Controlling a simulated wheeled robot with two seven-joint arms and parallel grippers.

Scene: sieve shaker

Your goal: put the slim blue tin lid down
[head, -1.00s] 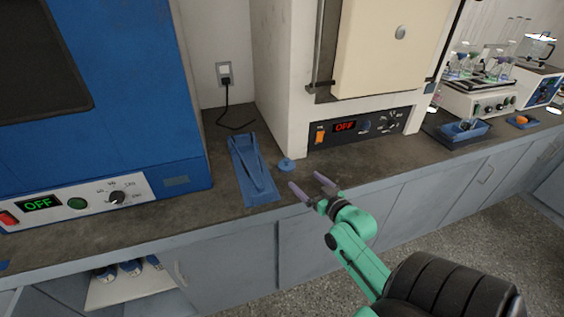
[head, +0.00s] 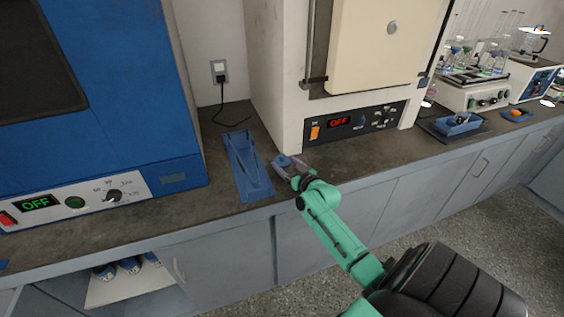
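From this view I cannot tell whether the fingers touch the lid. My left gripper is not in the picture.
The long blue tray (head: 240,184) with a slim blue piece in it lies left of the lid. The cream oven (head: 283,96) stands close behind, and the blue oven (head: 135,75) is to the left. Free counter (head: 345,160) extends to the right.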

